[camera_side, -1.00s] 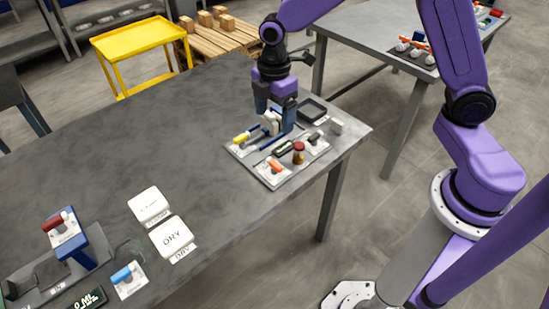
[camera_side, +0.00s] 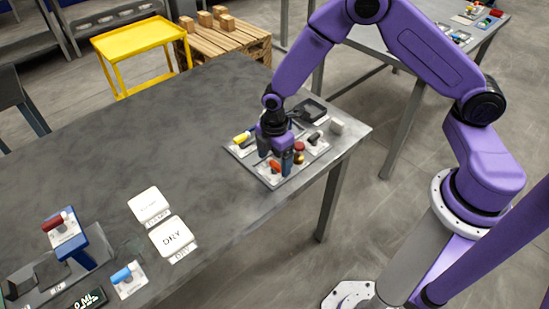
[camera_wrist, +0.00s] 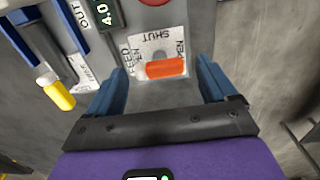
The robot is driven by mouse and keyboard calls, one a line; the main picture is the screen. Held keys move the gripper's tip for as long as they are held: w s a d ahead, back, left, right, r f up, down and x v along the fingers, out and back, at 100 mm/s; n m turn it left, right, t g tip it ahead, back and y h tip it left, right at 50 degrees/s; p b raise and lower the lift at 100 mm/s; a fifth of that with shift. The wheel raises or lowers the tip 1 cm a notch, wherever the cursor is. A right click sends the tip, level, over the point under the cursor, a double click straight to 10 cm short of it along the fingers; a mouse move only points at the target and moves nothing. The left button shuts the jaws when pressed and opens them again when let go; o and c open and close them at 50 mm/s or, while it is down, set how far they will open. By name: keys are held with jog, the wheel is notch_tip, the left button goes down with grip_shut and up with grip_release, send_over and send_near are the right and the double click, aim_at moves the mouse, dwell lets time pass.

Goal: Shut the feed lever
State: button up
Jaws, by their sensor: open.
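The feed lever (camera_wrist: 165,68) has an orange handle on a white plate (camera_wrist: 158,42) marked FEED in the wrist view. Its handle points right, toward the word that seems to read OPEN; the word SHUT is at the plate's top edge. My gripper (camera_wrist: 160,82) is open, with one blue finger on each side of the lever and a gap to both. In the side view the orange lever (camera_side: 274,165) is partly hidden by my gripper (camera_side: 277,160), which is low over the panel's front corner. Contact with the plate cannot be told.
A yellow-handled lever (camera_wrist: 58,95) stands left of my gripper in the wrist view. A dark display (camera_wrist: 106,14) reads 4.0. A red-topped knob (camera_side: 299,147) is close behind my gripper.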

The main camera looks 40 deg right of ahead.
jog(key=shift+f, duration=0.15)
jog(key=c, duration=1.1)
jog(key=shift+o, duration=0.2)
